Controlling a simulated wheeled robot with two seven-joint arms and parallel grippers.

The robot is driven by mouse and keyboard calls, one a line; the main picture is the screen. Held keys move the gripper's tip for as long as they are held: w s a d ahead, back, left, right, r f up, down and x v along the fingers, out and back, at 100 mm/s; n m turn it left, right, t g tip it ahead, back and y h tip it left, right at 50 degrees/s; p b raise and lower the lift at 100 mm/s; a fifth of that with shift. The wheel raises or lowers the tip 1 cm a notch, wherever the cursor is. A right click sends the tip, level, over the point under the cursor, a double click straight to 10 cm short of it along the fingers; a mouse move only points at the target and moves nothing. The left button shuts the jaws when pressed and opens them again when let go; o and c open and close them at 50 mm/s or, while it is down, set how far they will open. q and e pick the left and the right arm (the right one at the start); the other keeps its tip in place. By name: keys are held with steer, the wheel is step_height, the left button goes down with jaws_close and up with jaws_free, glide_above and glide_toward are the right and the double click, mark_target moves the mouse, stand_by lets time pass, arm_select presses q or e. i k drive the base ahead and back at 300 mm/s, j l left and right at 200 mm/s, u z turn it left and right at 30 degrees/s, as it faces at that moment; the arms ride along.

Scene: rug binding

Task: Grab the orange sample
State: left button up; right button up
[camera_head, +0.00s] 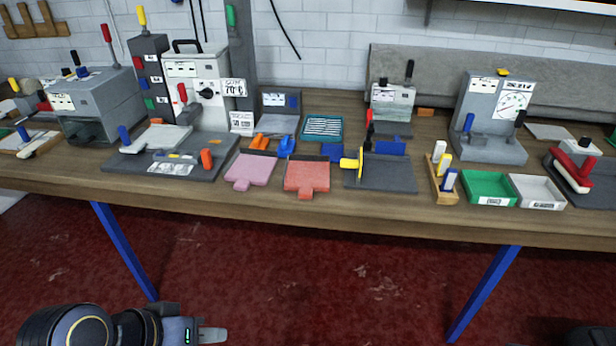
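An orange-red sample (307,175) with a dark strip along its back edge and a tab at its front lies flat near the front edge of the wooden bench. A pink sample (251,170) of similar shape lies just left of it, with a small gap between. My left gripper (212,336) is low at the bottom left, in front of and below the bench, far from both samples. One grey finger shows; the lower part is cut off by the frame, so its opening cannot be told. My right gripper is not in view.
The wooden bench (330,207) is crowded. A blue-handled tool (287,146) and orange pieces (260,141) lie behind. Green (490,203) and white trays (540,206) are farther right. Open red floor (320,290) lies in front.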

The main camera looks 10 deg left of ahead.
mark_target(305, 175)
steer(key=i+j+u, duration=0.25)
steer(key=i+j, duration=0.25)
steer(key=i+j+u, duration=0.2)
steer(key=i+j, duration=0.2)
steer(key=i, duration=0.3)
